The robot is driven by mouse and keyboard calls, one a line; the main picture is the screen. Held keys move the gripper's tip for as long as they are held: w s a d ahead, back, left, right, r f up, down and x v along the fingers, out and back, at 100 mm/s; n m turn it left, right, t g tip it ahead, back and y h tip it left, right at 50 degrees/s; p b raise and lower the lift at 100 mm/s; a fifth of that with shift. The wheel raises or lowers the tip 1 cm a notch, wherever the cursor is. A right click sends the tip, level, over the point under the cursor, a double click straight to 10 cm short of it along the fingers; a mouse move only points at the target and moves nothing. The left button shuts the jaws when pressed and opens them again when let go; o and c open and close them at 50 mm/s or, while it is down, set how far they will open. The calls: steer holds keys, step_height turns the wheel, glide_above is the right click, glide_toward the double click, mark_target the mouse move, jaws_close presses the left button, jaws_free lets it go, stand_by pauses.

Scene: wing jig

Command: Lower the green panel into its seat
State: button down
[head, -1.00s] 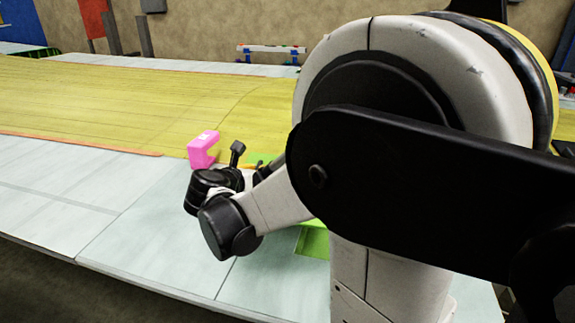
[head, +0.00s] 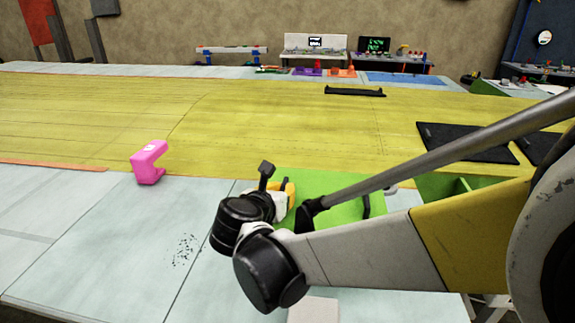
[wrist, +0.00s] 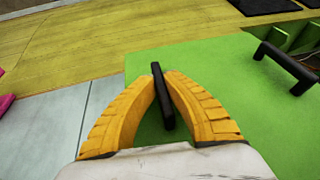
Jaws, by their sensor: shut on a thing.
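The green panel (head: 347,211) is a flat bright-green plate with black bar handles, near the table's front side in the head view. It fills much of the right of the wrist view (wrist: 225,75). My gripper (wrist: 163,82) has its orange fingers closed on either side of one black handle (wrist: 157,80). A second black handle (wrist: 284,66) stands free to the right. In the head view, my gripper (head: 288,190) is partly hidden by my wrist. An open green structure with upright walls (head: 446,186) lies right of the panel. Whether the panel is raised or resting is unclear.
A pink clamp-like block (head: 149,161) stands left of my gripper at the yellow wing skin's edge (head: 250,120). Black flat pads (head: 465,142) lie on the skin at right. The pale table surface (head: 110,235) at left is mostly clear, with dark specks.

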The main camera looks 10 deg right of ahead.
steer(key=shift+a+f+b, duration=0.1)
steer(key=shift+f+b, duration=0.55)
steer(key=shift+f, duration=0.15)
steer(key=shift+f+b, duration=2.15)
steer(key=shift+f, duration=0.55)
steer(key=shift+f+b, duration=1.4)
steer(key=shift+f, duration=0.2)
steer(key=c, duration=1.5)
jaws_free()
steer(key=shift+r, duration=0.1)
steer(key=shift+s, duration=0.1)
steer(key=v, duration=1.1)
steer(key=shift+s+a+r, duration=0.25)
steer(key=shift+s, duration=0.05)
